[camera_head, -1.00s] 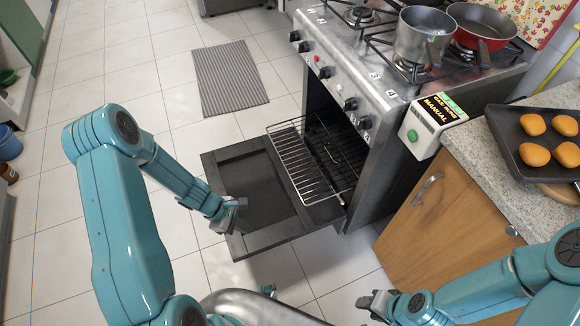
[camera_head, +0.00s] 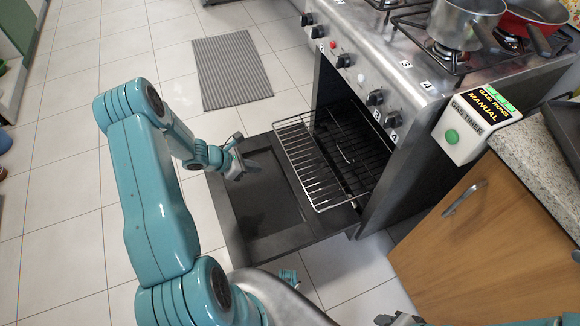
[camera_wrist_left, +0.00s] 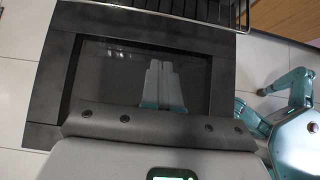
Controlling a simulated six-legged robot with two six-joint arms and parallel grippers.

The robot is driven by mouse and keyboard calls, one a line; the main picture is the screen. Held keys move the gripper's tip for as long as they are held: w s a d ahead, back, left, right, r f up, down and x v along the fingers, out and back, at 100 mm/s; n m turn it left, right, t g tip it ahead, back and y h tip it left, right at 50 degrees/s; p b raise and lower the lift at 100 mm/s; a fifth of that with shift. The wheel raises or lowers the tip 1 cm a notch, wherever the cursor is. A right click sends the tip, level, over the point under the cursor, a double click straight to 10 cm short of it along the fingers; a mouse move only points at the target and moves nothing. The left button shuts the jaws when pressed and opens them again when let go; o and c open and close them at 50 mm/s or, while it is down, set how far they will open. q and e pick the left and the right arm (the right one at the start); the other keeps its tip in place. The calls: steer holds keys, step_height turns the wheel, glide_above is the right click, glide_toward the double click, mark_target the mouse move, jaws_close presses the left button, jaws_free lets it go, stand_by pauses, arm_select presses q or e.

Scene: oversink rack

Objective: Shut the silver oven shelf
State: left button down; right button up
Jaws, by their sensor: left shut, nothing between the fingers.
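The silver oven shelf (camera_head: 297,165) is a wire rack pulled part-way out of the oven, above the lowered dark oven door (camera_head: 235,222). Its front rail also shows along the top of the left wrist view (camera_wrist_left: 160,13). My left gripper (camera_head: 238,166) is shut and empty, over the door's far part, left of the shelf's front rail and apart from it. In the left wrist view its fingers (camera_wrist_left: 160,68) lie together and point toward the shelf.
The steel stove (camera_head: 385,75) has knobs along its front and pots on top. A gas timer box (camera_head: 468,125) juts out beside the wooden cabinet (camera_head: 490,245). A grey striped mat (camera_head: 232,70) lies on the tiled floor. The floor left of the door is clear.

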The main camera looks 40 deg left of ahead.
arm_select(q)
steer(key=r+b+x, duration=0.1)
steer(key=x, duration=0.5)
steer(key=w+d+b+x, duration=0.1)
steer(key=b+x, duration=0.1)
steer(key=x, duration=0.4)
steer(key=shift+w+r, duration=0.2)
steer(key=shift+w, duration=0.3)
arm_select(e)
steer(key=shift+f, duration=1.5)
steer(key=shift+d, duration=0.1)
